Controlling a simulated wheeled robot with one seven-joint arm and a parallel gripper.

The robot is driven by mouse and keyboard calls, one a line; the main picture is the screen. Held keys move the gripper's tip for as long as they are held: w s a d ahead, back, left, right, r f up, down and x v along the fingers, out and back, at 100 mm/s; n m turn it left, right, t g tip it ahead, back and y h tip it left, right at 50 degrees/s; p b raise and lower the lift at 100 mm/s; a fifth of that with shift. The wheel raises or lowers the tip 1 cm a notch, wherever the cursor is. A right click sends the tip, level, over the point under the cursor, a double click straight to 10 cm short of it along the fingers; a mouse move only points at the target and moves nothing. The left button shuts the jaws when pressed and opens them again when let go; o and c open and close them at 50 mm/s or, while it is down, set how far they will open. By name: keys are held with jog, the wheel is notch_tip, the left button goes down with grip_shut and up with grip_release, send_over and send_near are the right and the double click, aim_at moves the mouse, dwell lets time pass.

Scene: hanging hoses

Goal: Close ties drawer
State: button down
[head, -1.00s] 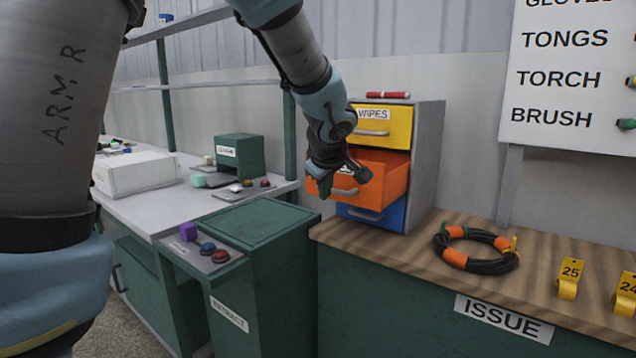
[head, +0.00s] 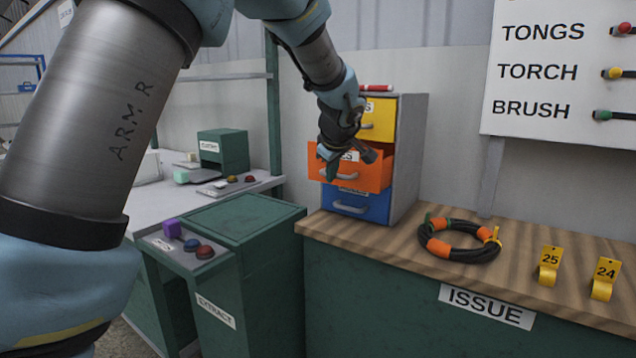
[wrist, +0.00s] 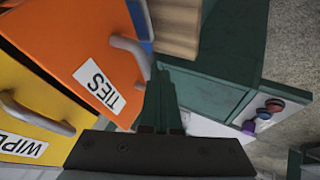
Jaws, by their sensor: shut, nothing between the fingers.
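The orange ties drawer (head: 374,176) is the middle one of a grey cabinet and stands partly out, its front ahead of the yellow and blue drawers. My gripper (head: 333,172) is in front of it, partly covering its label and front. In the wrist view the orange front (wrist: 75,45) shows the TIES label (wrist: 100,86) and a grey handle (wrist: 130,50). My shut green fingers (wrist: 160,100) are close beside the handle, with nothing held. I cannot tell whether they touch the drawer.
The yellow wipes drawer (head: 383,120) is above and a blue drawer (head: 372,207) below. A red marker (head: 376,87) lies on the cabinet (head: 410,150). A black and orange hose coil (head: 458,240) and yellow number tags (head: 549,266) sit on the wooden counter. A green extract unit (head: 250,225) stands left.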

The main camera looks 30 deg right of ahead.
aim_at(349, 158)
jog(key=w+d, duration=0.1)
jog(key=d, duration=0.1)
jog(key=w+d, duration=0.1)
jog(key=d, duration=0.1)
jog(key=w+d, duration=0.1)
jog(key=d, duration=0.1)
jog(key=shift+w+d+p, duration=0.3)
jog(key=shift+w, duration=0.05)
jog(key=shift+w+d+r, duration=0.1)
jog(key=shift+w+d, duration=0.05)
jog(key=shift+d, duration=0.1)
